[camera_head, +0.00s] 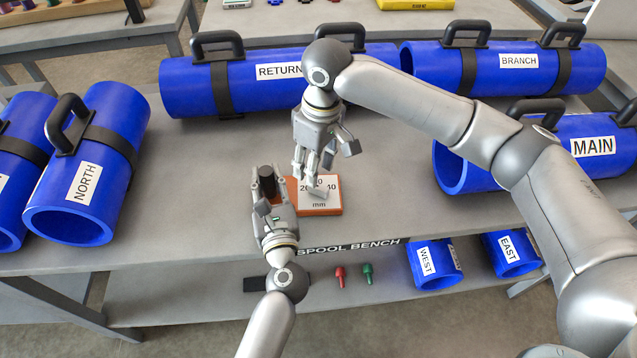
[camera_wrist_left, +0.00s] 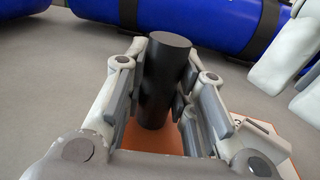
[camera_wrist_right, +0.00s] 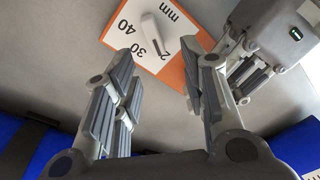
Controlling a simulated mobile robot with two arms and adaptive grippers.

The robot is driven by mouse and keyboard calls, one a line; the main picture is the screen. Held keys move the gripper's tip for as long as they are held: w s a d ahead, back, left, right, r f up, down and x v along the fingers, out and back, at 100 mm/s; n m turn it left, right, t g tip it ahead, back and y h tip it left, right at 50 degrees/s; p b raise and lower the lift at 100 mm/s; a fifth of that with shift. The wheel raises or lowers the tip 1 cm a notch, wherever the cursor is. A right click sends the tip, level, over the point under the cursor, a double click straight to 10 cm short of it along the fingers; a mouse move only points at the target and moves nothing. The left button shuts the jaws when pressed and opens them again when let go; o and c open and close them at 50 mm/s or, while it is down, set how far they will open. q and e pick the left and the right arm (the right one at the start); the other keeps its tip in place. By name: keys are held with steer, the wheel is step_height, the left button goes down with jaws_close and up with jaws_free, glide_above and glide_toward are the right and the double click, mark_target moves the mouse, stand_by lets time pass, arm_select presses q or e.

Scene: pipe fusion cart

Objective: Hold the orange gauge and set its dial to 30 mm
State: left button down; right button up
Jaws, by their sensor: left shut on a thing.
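The orange gauge (camera_head: 318,209) lies on the bench, with a white face marked 20, 30, 40 and mm. Its black upright handle (camera_head: 267,180) stands at its left end. My left gripper (camera_head: 268,186) is shut on this handle; the left wrist view shows the handle (camera_wrist_left: 166,85) between the fingers. My right gripper (camera_head: 316,182) is above the gauge face, its fingers apart and empty in the right wrist view. There the pale dial pointer (camera_wrist_right: 158,34) lies across the white face (camera_wrist_right: 140,50), its narrow end by the partly covered 20. In the head view the right fingers hide part of the face.
Blue pipes stand around the bench (camera_head: 210,180): RETURN (camera_head: 240,90) behind, BRANCH (camera_head: 505,75) at back right, MAIN (camera_head: 540,150) at right, NORTH (camera_head: 90,165) at left. A lower shelf holds a red plug (camera_head: 340,277), a green plug (camera_head: 367,275) and small blue pipes.

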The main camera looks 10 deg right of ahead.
mark_target(318, 187)
steer(key=shift+s+d+n+h, duration=0.3)
steer(key=shift+n+h, duration=0.1)
steer(key=shift+n, duration=0.3)
steer(key=shift+f, duration=3)
jaws_close()
